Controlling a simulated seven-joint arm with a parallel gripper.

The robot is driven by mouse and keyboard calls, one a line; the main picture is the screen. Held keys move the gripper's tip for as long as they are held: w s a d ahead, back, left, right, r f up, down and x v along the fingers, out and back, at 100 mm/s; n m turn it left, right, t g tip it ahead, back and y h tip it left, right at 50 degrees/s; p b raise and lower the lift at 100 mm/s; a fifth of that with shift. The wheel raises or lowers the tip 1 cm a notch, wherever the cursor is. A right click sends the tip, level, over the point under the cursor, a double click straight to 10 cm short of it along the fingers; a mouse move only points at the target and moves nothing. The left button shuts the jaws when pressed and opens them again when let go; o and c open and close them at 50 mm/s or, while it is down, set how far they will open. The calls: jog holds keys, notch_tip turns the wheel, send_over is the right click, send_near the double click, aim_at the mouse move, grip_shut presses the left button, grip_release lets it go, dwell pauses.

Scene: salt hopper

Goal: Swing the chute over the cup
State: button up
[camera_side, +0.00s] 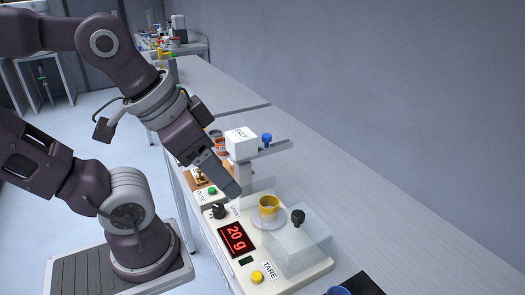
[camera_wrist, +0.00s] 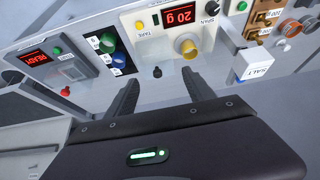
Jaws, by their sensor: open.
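The white salt hopper (camera_side: 241,143) stands behind the balance, on a post. Its grey chute (camera_side: 273,148) with a blue knob (camera_side: 267,138) points to the right, not over the cup. The yellow cup (camera_side: 268,207) stands on the balance pan. In the wrist view I see the cup (camera_wrist: 188,47), the hopper (camera_wrist: 252,66) and the blue knob (camera_wrist: 236,78). My gripper (camera_side: 233,188) is open and empty above the balance, left of the cup in the side view. Both fingers show in the wrist view (camera_wrist: 162,92), apart from the cup and knob.
The balance (camera_side: 237,240) reads 20 g. A clear cover (camera_side: 297,245) with a black knob (camera_side: 297,217) stands right of the cup. A dose button (camera_side: 212,190), span knob (camera_side: 218,211) and yellow tare button (camera_side: 257,276) are nearby. A dark mat holds blue and green cups (camera_wrist: 107,42).

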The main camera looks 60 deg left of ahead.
jog(key=shift+c, duration=0.9)
jog(key=shift+m+g+y, duration=0.3)
jog(key=shift+m+g, duration=0.4)
jog(key=shift+g, duration=0.2)
jog(key=w+a+r, duration=0.1)
jog(key=w, duration=0.2)
jog(key=w+a+r, duration=0.1)
jog(key=w+a, duration=0.1)
jog(key=w, duration=0.1)
jog(key=w+a+r, duration=0.1)
jog(key=w, duration=0.1)
jog(key=shift+w+a+r, duration=0.15)
jog(key=shift+w+r, duration=0.2)
jog(key=shift+w, duration=0.05)
jog(key=shift+c, duration=0.6)
jog(key=m+g, duration=0.4)
send_over(267, 135)
notch_tip(267, 135, down, 7)
jog(key=shift+f, duration=0.15)
notch_tip(267, 135, down, 7)
jog(key=shift+r, duration=0.1)
grip_shut()
